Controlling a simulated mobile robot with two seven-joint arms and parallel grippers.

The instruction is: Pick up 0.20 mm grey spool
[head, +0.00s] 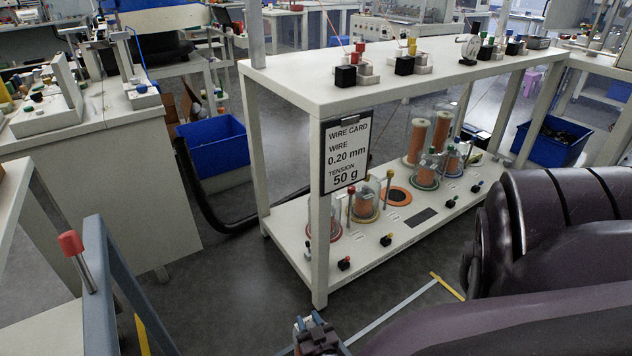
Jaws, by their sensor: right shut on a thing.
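The wire card (346,154) on the front post of the white rack reads "0.20 mm" and "50 g". Several copper-coloured spools stand on the rack's lower shelf. Two taller spools (416,142) stand behind. I cannot make out a grey spool. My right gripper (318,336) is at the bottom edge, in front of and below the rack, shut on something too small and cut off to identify. My left gripper is out of view.
The rack's white upper shelf (400,75) overhangs the spools, with its front post (318,245) close by. An orange ring (397,196) with a dark centre lies on the lower shelf. Blue bins (215,150) stand behind left and far right. A grey frame (110,270) stands front left.

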